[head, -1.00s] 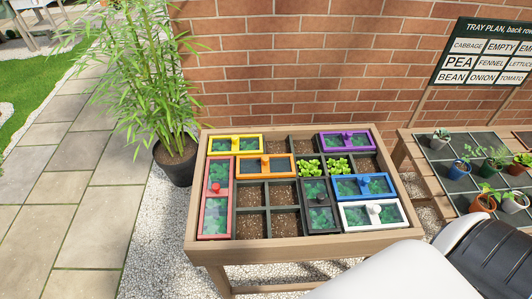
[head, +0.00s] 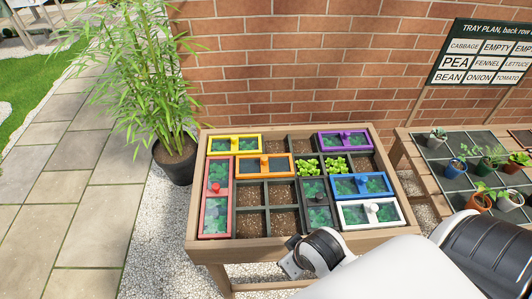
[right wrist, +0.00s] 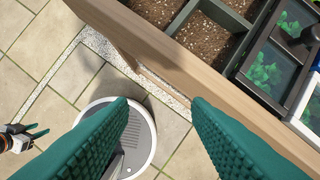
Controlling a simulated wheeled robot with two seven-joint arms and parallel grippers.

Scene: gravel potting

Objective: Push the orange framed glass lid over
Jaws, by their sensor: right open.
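The orange framed glass lid (head: 248,174) lies across two cells in the second row of the planter in the head view, with a small knob at its middle. Bright green seedlings (head: 308,167) stand in open cells just right of it. My right gripper (head: 288,264) is low at the planter's front edge, well in front of the orange lid. In the right wrist view its two green fingers (right wrist: 160,103) are apart with nothing between them. What looks like my left gripper (right wrist: 32,132) shows partly at that view's left edge; its opening is unclear.
Other lids lie around the orange one: yellow (head: 222,152), red (head: 207,225), purple (head: 322,148), blue (head: 345,195), white (head: 349,224) and a dark one (head: 313,187). Several soil cells (head: 250,223) are open. The planter's wooden rim (right wrist: 175,65) lies near my right fingers.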

